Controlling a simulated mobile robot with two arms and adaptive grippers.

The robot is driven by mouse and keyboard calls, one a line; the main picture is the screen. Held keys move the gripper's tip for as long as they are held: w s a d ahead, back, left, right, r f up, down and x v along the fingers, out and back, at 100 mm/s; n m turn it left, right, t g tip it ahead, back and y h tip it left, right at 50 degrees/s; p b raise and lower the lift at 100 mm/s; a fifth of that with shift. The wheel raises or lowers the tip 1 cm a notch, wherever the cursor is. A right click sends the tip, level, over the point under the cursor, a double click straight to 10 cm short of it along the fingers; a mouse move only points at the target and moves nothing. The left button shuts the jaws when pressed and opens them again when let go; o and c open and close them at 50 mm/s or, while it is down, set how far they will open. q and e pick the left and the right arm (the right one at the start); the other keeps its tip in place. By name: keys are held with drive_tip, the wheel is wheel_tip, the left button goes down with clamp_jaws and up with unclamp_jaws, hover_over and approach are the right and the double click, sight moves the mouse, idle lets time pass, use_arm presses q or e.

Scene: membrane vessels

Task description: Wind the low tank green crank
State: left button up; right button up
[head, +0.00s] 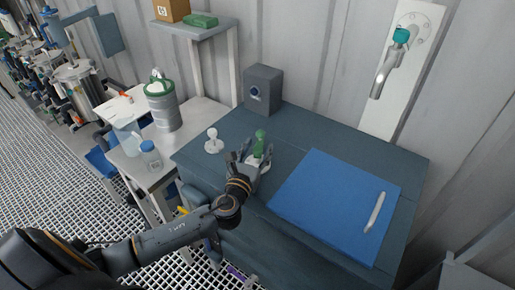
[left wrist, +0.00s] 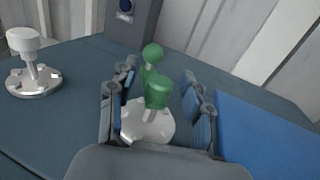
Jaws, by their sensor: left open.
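The green crank (head: 260,140) stands on a white round base on the dark cabinet top (head: 310,130). In the left wrist view the green crank (left wrist: 157,92) shows a green hub and a green ball knob behind it. My left gripper (head: 250,160) reaches in from the left at the crank. In the left wrist view its open fingers (left wrist: 160,108) stand on either side of the green hub, with a visible space on each side. My right gripper is not in view.
A white knob on a round base (head: 213,142) stands left of the crank. A grey box (head: 263,90) stands behind. A blue mat (head: 330,195) with a white pen-like object (head: 374,212) lies to the right. A side table (head: 190,112) holds containers at left.

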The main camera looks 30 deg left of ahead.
use_arm(q)
drive_tip(key=c, duration=0.4)
clamp_jaws()
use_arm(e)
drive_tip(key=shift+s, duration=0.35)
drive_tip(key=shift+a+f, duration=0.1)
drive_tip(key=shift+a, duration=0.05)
